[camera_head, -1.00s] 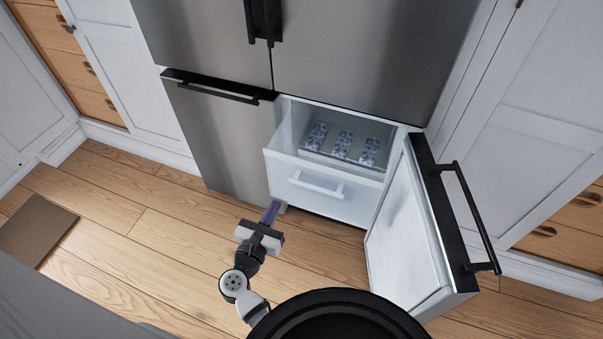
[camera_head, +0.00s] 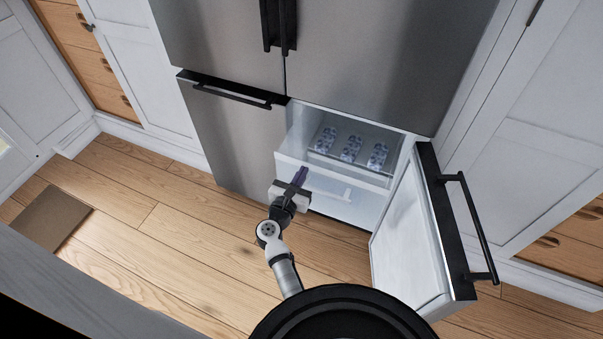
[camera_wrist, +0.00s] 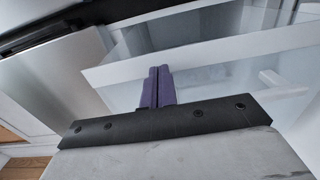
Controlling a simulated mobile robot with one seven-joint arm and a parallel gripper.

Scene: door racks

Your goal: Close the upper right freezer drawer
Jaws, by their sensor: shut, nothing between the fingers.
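The freezer drawer (camera_head: 330,192) is a white, partly clear bin with a white bar handle, pulled partly out of the lower right freezer compartment. It holds several bluish ice-tray-like items (camera_head: 350,149). In the wrist view the drawer front (camera_wrist: 215,50) lies just beyond my fingers. My gripper (camera_head: 300,174), with purple fingers, is shut and empty at the left part of the drawer front. The fingers also show in the wrist view (camera_wrist: 158,86), close together. I cannot tell whether they touch the drawer.
The freezer door (camera_head: 408,235) with a black handle (camera_head: 470,230) stands open on the right, close to the drawer. The left freezer door (camera_head: 240,135) is closed. A brown mat (camera_head: 52,218) lies on the floor at left; the wood floor there is clear.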

